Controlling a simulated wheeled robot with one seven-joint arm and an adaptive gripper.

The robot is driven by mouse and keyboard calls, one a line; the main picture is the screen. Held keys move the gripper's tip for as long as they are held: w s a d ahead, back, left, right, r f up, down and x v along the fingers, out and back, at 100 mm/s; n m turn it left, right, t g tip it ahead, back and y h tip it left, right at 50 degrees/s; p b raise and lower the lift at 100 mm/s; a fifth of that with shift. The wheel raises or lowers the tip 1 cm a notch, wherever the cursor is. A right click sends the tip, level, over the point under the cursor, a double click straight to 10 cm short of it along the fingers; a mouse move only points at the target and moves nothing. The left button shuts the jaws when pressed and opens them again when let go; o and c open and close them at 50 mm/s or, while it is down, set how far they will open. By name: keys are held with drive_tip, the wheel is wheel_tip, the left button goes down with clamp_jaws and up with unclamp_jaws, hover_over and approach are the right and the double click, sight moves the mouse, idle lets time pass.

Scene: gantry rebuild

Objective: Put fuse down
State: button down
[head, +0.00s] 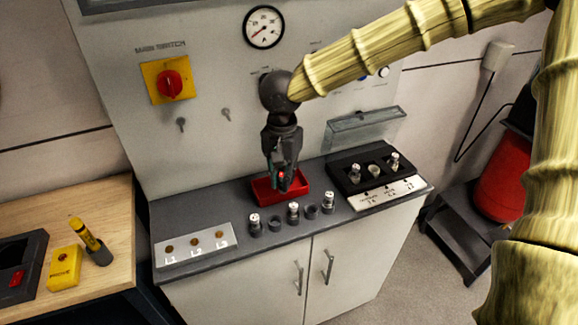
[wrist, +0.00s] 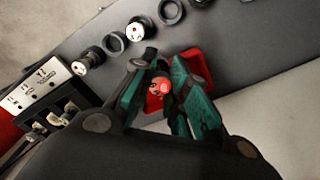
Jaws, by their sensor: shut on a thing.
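My gripper (head: 280,178) points down over the red tray (head: 303,190) on the grey counter. In the wrist view its green-lined fingers (wrist: 162,92) are shut on a fuse (wrist: 159,86), whose reddish round end faces the camera. The red tray (wrist: 193,58) is behind and beneath the fingertips there. The fingers hide much of the fuse and tray, so I cannot tell whether the fuse touches the tray floor.
Several white-topped fuses and dark ring holders (head: 293,213) stand along the counter front. A black fuse block (head: 345,186) with an open clear lid (head: 364,128) is right. A labelled plate (head: 195,244) lies left. The panel with a red switch (head: 170,84) rises behind.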

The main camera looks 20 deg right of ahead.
drive_tip(key=shift+w+d+f+p, duration=0.4)
drive_tip(key=shift+w+d+f, duration=0.3)
drive_tip(key=shift+w, duration=0.35)
drive_tip(key=shift+w+d+f+p, duration=0.35)
drive_tip(key=shift+w+d+f, duration=0.35)
drive_tip(key=shift+w, duration=0.3)
drive_tip(key=shift+w+d+f+p, duration=0.4)
drive_tip(key=shift+w+d+f, duration=0.25)
drive_tip(key=shift+w, duration=0.4)
drive_tip(key=shift+f+p, duration=0.45)
drive_tip(key=shift+f, duration=0.1)
drive_tip(key=c, duration=1.4)
unclamp_jaws()
drive_tip(key=shift+w+r+b, duration=0.1)
drive_tip(key=shift+r+b, duration=0.35)
drive_tip(key=shift+b, duration=0.1)
wheel_tip(320, 180, up, 12)
drive_tip(key=shift+r+b, duration=0.15)
drive_tip(key=shift+b, duration=0.45)
